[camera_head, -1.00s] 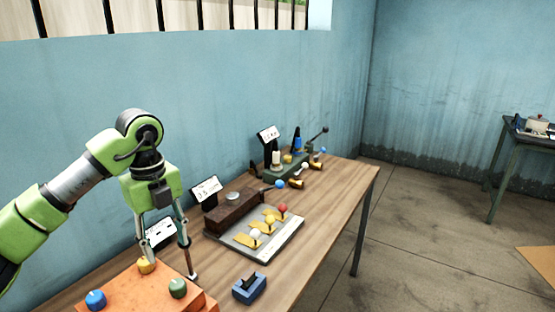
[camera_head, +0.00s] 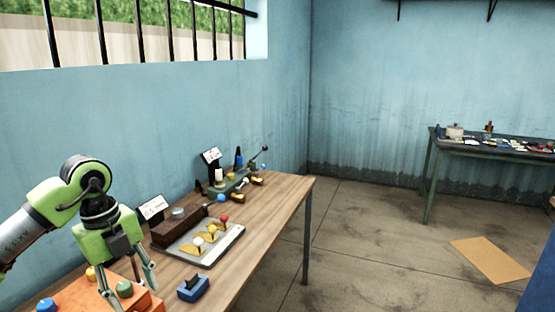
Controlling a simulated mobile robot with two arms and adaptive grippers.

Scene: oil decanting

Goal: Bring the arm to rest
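My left gripper (camera_head: 137,279) is at the lower left, above the orange box with coloured knobs (camera_head: 73,296). Its two fingers are spread apart with nothing seen between them. One finger comes down near the box's right side; I cannot tell if it touches. The green knob (camera_head: 124,289) and the yellow knob (camera_head: 91,273) stand on the box near the gripper, and the blue knob (camera_head: 46,304) is at its left. My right gripper is not in view.
The wooden table (camera_head: 262,219) holds a blue block device (camera_head: 193,288), a tray with coloured balls (camera_head: 208,242) and a green lever device (camera_head: 229,184). A second table (camera_head: 489,152) stands at the far right. Open floor and a cardboard sheet (camera_head: 489,260) lie between.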

